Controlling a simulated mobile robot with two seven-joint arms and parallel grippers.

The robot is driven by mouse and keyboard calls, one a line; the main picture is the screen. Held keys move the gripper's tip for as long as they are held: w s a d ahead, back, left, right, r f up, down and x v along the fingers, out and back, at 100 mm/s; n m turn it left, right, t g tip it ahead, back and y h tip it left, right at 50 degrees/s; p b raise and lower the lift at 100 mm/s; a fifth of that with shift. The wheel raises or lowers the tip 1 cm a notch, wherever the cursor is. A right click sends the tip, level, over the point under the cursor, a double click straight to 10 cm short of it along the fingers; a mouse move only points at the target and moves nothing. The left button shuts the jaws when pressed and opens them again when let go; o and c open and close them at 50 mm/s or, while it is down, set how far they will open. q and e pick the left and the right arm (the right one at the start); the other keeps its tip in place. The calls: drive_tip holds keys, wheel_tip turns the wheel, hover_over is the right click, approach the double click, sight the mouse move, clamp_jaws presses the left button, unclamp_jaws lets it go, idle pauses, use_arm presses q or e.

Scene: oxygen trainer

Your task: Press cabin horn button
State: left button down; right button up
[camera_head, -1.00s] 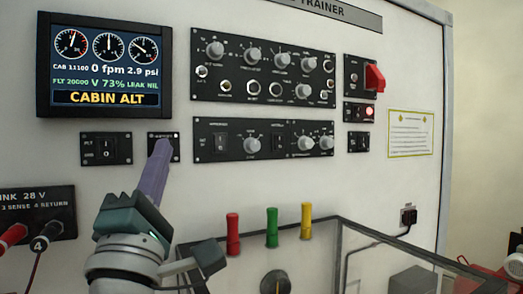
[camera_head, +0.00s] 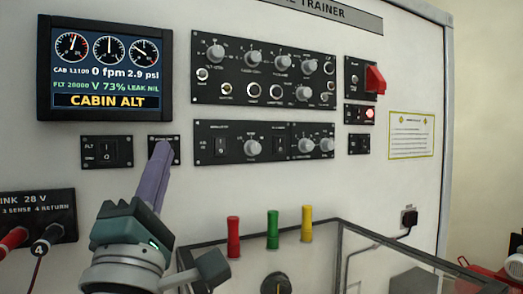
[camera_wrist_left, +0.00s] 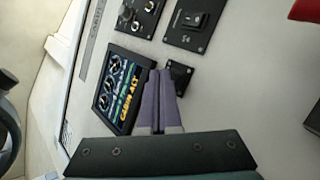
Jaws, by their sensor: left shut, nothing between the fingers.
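My left gripper (camera_head: 160,152) is shut and empty. Its purple fingers point up at a small black panel (camera_head: 151,142) on the white trainer wall, below the display, and cover most of that panel. The button itself is hidden behind the fingertips. In the left wrist view the shut fingertips (camera_wrist_left: 160,80) lie beside the same small panel (camera_wrist_left: 180,76). I cannot tell whether they touch it. The display (camera_head: 105,68) reads CABIN ALT in yellow. My right gripper is not in view.
A switch panel (camera_head: 107,151) sits just left of the small panel, and a knob panel (camera_head: 264,142) just right. A red guarded switch (camera_head: 375,80) and lit red lamp (camera_head: 369,114) are further right. Red, green (camera_head: 272,229) and yellow posts stand below, by a framed clear box.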

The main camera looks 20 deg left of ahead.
use_arm(q)
drive_tip(key=shift+s+d+p, duration=0.25)
drive_tip(key=shift+s+d, duration=0.55)
drive_tip(key=shift+d, duration=0.2)
drive_tip(key=shift+s+d+p, duration=0.25)
drive_tip(key=shift+s+d, duration=0.55)
drive_tip(key=shift+d, duration=0.15)
